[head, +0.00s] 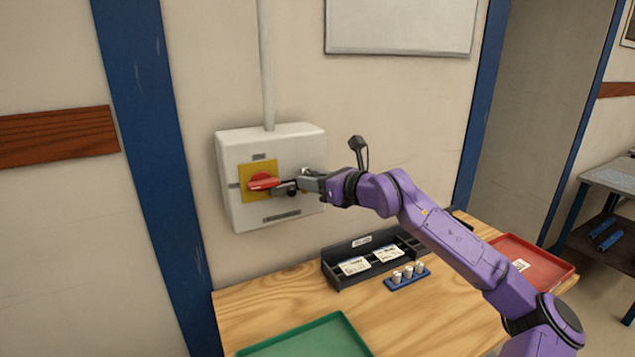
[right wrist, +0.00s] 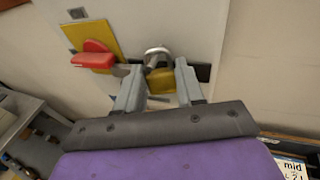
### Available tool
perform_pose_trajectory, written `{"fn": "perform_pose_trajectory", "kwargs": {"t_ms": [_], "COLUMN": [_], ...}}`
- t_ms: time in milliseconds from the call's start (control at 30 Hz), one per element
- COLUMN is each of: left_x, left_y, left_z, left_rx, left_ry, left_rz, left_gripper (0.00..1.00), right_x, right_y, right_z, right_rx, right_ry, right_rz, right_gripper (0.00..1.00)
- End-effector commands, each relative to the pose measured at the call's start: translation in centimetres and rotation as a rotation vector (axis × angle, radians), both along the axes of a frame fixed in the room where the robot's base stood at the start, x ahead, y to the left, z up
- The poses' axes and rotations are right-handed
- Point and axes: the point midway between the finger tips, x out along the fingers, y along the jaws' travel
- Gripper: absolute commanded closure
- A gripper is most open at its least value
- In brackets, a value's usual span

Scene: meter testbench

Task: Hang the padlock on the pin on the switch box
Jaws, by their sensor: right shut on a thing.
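The switch box (head: 285,145) is a pale box on the wall with a yellow plate (head: 246,170) and a red handle (head: 263,181). My right gripper (head: 290,188) is at the box front, just right of the red handle. The right wrist view shows the padlock (right wrist: 160,82), with a brass body and a grey shackle pointing up, between the two fingers. My right gripper is shut on its body. The shackle is close in front of the box face. I cannot make out the pin or whether the shackle is around it. My left gripper is not in view.
A wooden table below carries a black bin (head: 343,273) with white cards, a blue holder (head: 407,280) with white pieces, a green tray (head: 308,338) and a red tray (head: 535,262). A conduit (head: 265,65) rises from the box. A blue post (head: 150,150) stands to the left.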

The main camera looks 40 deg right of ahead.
Motion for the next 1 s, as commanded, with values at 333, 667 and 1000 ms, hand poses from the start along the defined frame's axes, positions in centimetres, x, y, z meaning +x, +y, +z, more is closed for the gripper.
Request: {"fn": "perform_pose_trajectory", "kwargs": {"t_ms": [333,667,1000], "left_x": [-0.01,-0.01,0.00], "left_y": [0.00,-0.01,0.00], "left_z": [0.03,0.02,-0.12], "left_rx": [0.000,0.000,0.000], "left_ry": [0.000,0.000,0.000], "left_rz": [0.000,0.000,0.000], "left_gripper": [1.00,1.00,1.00], "right_x": [0.00,0.03,-0.09], "right_y": [0.02,0.15,0.32], "right_z": [0.01,-0.06,-0.24], "right_rx": [0.000,-0.001,0.001], "right_ry": [0.000,0.002,0.005], "right_rz": [0.000,0.003,0.006], "right_gripper": [0.94,0.33,0.33]}}
